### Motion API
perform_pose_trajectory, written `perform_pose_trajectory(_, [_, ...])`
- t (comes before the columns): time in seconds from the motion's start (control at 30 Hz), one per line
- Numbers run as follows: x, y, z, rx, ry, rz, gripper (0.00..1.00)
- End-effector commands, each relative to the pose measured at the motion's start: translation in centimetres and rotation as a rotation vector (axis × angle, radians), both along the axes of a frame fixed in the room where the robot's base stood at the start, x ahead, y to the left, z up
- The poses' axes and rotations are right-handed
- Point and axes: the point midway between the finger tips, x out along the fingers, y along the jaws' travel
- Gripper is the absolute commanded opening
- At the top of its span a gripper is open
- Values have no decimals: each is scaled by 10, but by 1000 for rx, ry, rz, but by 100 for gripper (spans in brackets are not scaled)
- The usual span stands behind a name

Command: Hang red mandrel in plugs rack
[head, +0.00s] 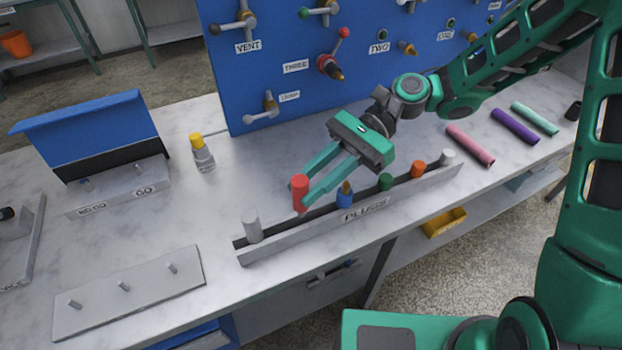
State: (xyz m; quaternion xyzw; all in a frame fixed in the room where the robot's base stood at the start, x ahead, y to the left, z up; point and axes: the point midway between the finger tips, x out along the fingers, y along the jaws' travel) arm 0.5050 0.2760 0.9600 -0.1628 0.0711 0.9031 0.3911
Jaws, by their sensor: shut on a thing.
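The red mandrel (300,187) is a short upright red cylinder in the head view. My gripper (303,195) is shut on it. The mandrel is at or just above the plugs rack (365,216), between a grey plug (252,226) at the left end and a blue plug (345,197). Its lower end is close to the rack; I cannot tell whether it is seated. The rack is a long grey holder labelled PLUGS. It also holds a green plug (386,181), an orange plug (418,169) and a light grey plug (448,158).
A blue panel (270,60) with valves stands behind the bench. A yellow-capped bottle (202,153) and a GO/NO GO stand (118,190) are to the left. A pegged plate (125,290) lies front left. Pink (470,146), purple (515,126) and mint (535,118) tubes lie right.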

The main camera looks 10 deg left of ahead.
Motion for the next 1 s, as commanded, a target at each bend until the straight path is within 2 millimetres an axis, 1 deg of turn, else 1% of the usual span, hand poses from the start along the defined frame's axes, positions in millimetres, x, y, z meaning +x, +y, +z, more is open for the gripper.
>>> perform_pose_trajectory(0.37, [0, 0, -1, 0, 0, 0, 0])
perform_pose_trajectory(1.0, [0, 0, -14, 1, 1, 0, 0])
